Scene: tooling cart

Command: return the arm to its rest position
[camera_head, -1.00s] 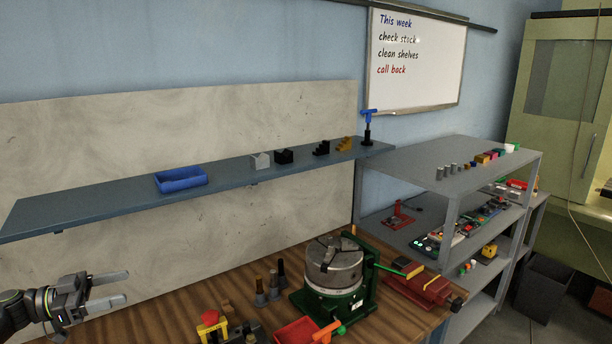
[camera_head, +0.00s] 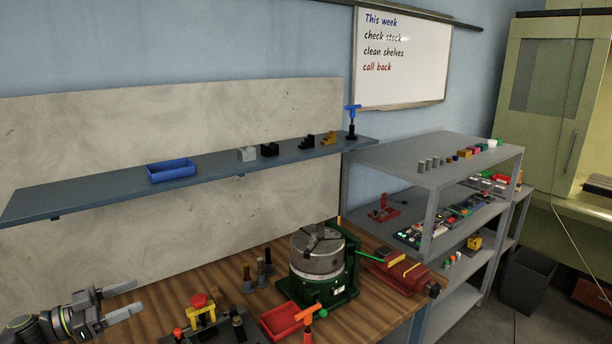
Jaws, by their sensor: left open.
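My left gripper (camera_head: 122,300) shows at the lower left with its arm coming in from the left edge. Its two grey fingers are apart, pointing right, with nothing between them. It is in front of the pale wall panel, left of the things on the wooden bench (camera_head: 376,318). My right gripper is not in view.
A blue tray (camera_head: 171,170) and small blocks stand on the wall shelf (camera_head: 100,193). The bench holds a green-based chuck (camera_head: 318,262), a red tray (camera_head: 282,319), a red vise (camera_head: 398,276) and a yellow-red item (camera_head: 201,309). A grey rack (camera_head: 432,217) stands at right.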

